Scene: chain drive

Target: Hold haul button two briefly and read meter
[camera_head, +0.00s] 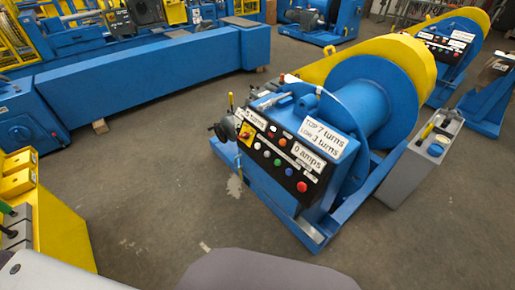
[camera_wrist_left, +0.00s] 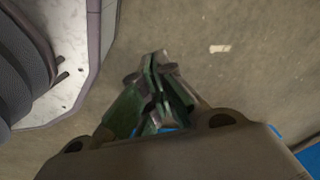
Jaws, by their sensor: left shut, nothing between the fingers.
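The control panel (camera_head: 270,152) slopes on the front of a blue winch with a large blue drum (camera_head: 368,92). I cannot tell which is haul button two. A white display (camera_head: 308,156) reads "0 amps"; a sign (camera_head: 323,139) above it reads "TOP 7 turns, LOW 3 turns". In the left wrist view my left gripper (camera_wrist_left: 160,65) is shut and empty above bare floor, touching no button. My right gripper is not in view.
A black handwheel (camera_head: 223,131) sticks out left of the panel. A grey box (camera_head: 425,163) stands right of the winch. A long blue beam (camera_head: 150,78) crosses behind, and a yellow machine (camera_head: 55,225) stands at the left. Floor in front of the panel is clear.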

